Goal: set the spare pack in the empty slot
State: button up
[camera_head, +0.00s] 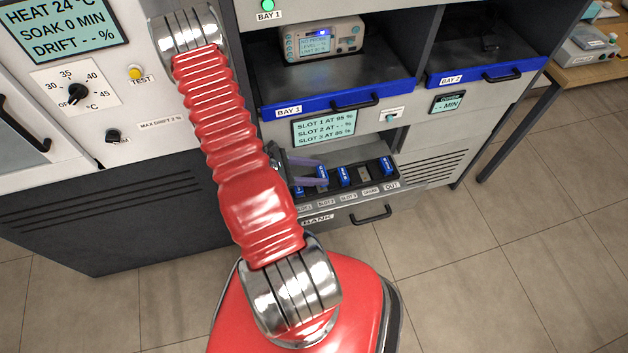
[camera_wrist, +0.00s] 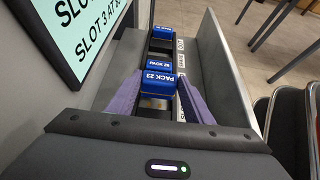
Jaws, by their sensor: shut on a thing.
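My gripper (camera_head: 317,172) is shut on a blue pack marked PACK 23 (camera_wrist: 159,86), which also shows in the head view (camera_head: 322,174). Its two purple fingers lie on either side of the pack. The pack is at the slot 2 place of the bank drawer (camera_head: 318,218); I cannot tell whether it is fully seated. PACK 32 (camera_wrist: 158,67) stands just beyond it in slot 3. The spare slot (camera_head: 365,176) looks empty. Another blue pack (camera_head: 386,165) stands at the OUT end. A pack in slot 1 (camera_head: 298,191) is partly hidden by my arm.
A screen (camera_head: 323,128) above the drawer reads slot 1 at 95 %, slot 2 at dashes, slot 3 at 85 %. It stands close to my gripper in the wrist view (camera_wrist: 85,35). A monitor (camera_head: 322,42) sits in the bay above. The floor at right is clear.

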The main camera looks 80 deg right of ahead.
dwell(0.3)
jog(key=shift+f, duration=2.1)
jog(key=o, duration=1.1)
jog(key=shift+f, duration=0.1)
jog(key=v, duration=1.2)
